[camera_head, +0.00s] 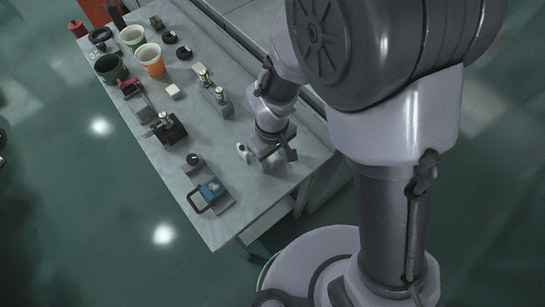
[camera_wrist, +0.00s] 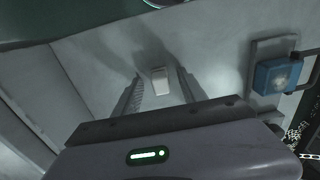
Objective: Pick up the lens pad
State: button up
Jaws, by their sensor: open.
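A small pale block that looks like the lens pad (camera_wrist: 160,82) lies on the grey table in the wrist view. It shows between the two fingers of my gripper (camera_wrist: 160,76), near their tips. The fingers are apart with bare table visible on both sides of the block; neither appears to touch it. In the head view my gripper (camera_head: 266,153) is low over the near right part of the table. A small white piece (camera_head: 242,151) shows just left of it; I cannot tell whether it is the same block. The height of my fingertips above the table is unclear.
A blue device with a dark handle (camera_head: 211,190) lies near the table's (camera_head: 255,198) near end; it also shows in the wrist view (camera_wrist: 277,75). A dark clamp-like block (camera_head: 169,128), a white block (camera_head: 173,91) and an orange cup (camera_head: 151,61) stand farther back.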

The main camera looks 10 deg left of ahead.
jog(key=shift+f, duration=0.1)
grip_shut()
